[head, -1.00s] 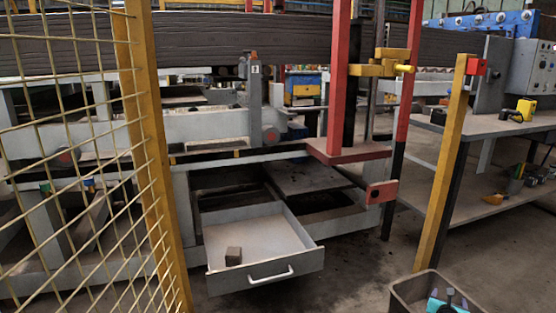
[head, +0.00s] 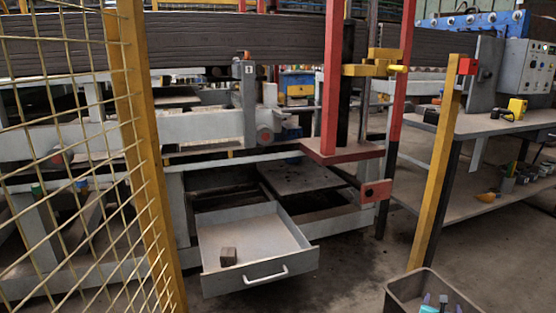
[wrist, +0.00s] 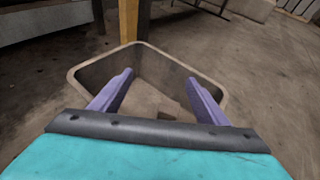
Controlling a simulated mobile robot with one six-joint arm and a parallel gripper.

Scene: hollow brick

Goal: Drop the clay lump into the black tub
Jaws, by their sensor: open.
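A dark grey-black tub (head: 392,299) stands on the floor at the bottom right of the head view, cut off by the frame. In the wrist view the tub (wrist: 84,76) lies below my gripper (wrist: 160,78). Its two purple fingers are apart over the tub's opening, with nothing between the tips. My gripper (head: 436,302) also shows small at the bottom of the head view. A small brown block (head: 228,257) sits in the open drawer. A small brown patch (wrist: 168,116) shows inside the tub, partly hidden by my gripper; I cannot tell surely whether it is the clay lump.
The grey drawer (head: 250,277) juts out from the machine frame. A yellow mesh fence (head: 140,120) stands at the left and a yellow post (head: 436,180) just behind the tub. A workbench (head: 490,125) is at the right. The floor between drawer and tub is clear.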

